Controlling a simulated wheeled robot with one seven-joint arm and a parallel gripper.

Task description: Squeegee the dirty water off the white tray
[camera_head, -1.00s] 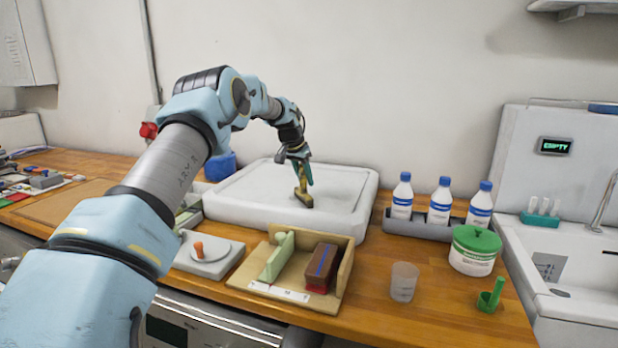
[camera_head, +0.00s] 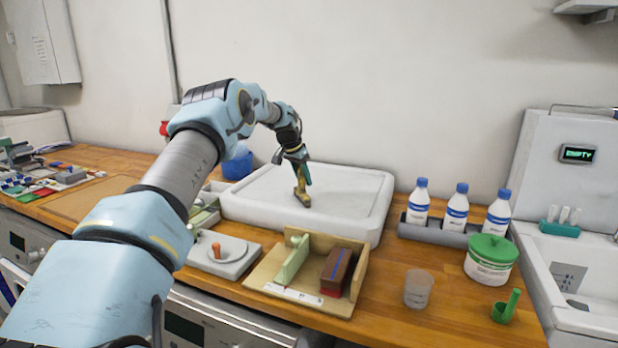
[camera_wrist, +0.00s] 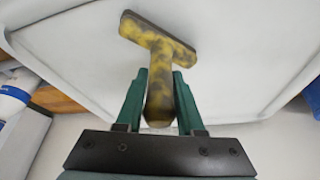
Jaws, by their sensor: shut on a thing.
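The white tray (camera_head: 345,213) lies on the wooden counter against the wall. My gripper (camera_head: 304,182) is over its middle, shut on the squeegee (camera_head: 302,196), which is yellow with dark blotches. In the wrist view the green fingers of my gripper (camera_wrist: 161,95) clasp the handle of the squeegee (camera_wrist: 158,45), and its wide head points away from them. The head is at or just above the tray floor; I cannot tell if it touches. The tray floor (camera_wrist: 230,75) looks pale grey-white in the wrist view. I cannot make out clear dirty water on it.
In front of the tray stand a wooden holder (camera_head: 262,285) with a brown block (camera_head: 337,268) and a grey board (camera_head: 222,262) with an orange knob. To the right are a bottle rack (camera_head: 432,232), a green-lidded tub (camera_head: 489,262), a clear cup (camera_head: 418,289) and a sink (camera_head: 590,268).

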